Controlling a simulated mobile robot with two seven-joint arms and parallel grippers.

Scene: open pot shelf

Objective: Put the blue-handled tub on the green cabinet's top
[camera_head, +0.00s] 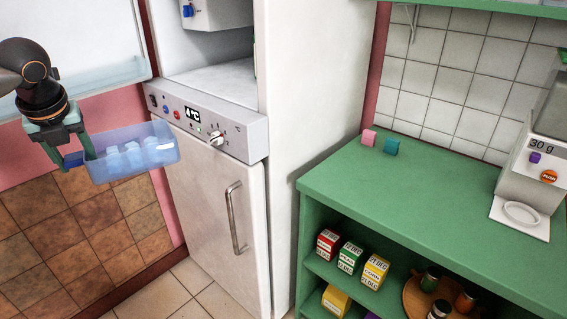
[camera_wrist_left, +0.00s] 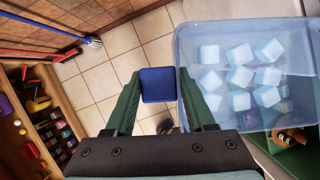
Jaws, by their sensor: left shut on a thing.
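The tub (camera_head: 150,162) is translucent blue and holds several pale ice-like cubes. It hangs in the air in front of the white fridge, at the left of the head view. My left gripper (camera_head: 75,157) is shut on its blue handle (camera_head: 73,160). In the left wrist view the handle (camera_wrist_left: 159,85) sits between the green fingers, and the tub (camera_wrist_left: 245,75) extends to the right. The green cabinet's top (camera_head: 430,200) is at the right of the head view, apart from the tub. My right gripper does not show.
The middle is clear. The fridge (camera_head: 215,205) with its door handle stands between tub and cabinet.

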